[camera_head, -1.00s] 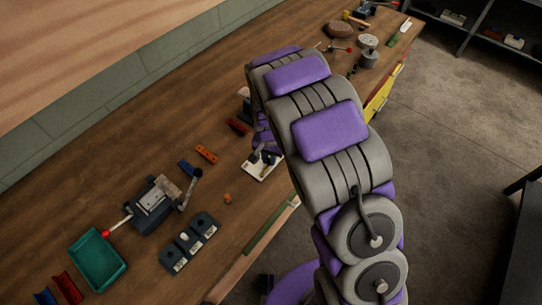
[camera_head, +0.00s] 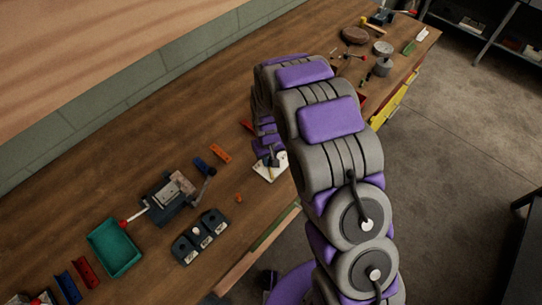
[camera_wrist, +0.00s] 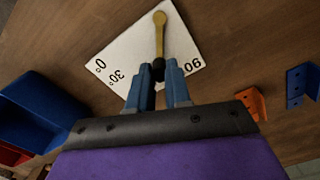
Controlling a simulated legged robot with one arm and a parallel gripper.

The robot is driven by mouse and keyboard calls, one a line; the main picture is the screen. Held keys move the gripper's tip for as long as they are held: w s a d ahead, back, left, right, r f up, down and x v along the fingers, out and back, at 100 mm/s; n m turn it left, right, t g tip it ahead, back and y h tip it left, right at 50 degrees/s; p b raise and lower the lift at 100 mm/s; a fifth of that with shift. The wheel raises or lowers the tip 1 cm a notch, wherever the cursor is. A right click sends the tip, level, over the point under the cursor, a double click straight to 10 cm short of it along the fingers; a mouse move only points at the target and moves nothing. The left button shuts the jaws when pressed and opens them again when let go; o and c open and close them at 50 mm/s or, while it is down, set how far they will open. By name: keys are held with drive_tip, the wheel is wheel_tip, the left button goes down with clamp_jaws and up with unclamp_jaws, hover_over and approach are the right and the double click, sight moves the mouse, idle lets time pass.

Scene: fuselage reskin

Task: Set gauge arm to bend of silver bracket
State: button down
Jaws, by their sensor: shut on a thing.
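The gauge is a white plate (camera_wrist: 128,48) with 0, 30 and 90 marks, shown upside down in the wrist view. Its brass arm (camera_wrist: 160,36) has a black knob (camera_wrist: 158,69) at its near end, which lies between the 30 and 90 marks. My gripper (camera_wrist: 159,74) has its blue fingers closed on either side of this knob. In the head view the plate (camera_head: 266,174) is partly hidden by my arm. A pale silver-looking piece (camera_head: 172,193) sits at the dark vise; I cannot tell for certain that it is the silver bracket.
An orange bracket (camera_wrist: 251,103) and a blue bracket (camera_wrist: 302,83) lie right of the gauge in the wrist view. A blue object (camera_wrist: 40,108) stands close on the left. A black block with sockets (camera_head: 200,236) and a green tray (camera_head: 112,250) are farther along the bench.

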drive_tip(key=shift+s+a+f+n, duration=0.15)
drive_tip(key=shift+s+n, duration=0.1)
drive_tip(key=shift+n, duration=0.25)
drive_tip(key=c, duration=1.1)
unclamp_jaws()
drive_tip(key=shift+w, duration=0.1)
drive_tip(key=shift+o, duration=0.2)
wheel_tip(320, 180, up, 17)
drive_tip(key=p, duration=0.2)
drive_tip(key=shift+r, duration=0.2)
drive_tip(key=shift+w, duration=0.1)
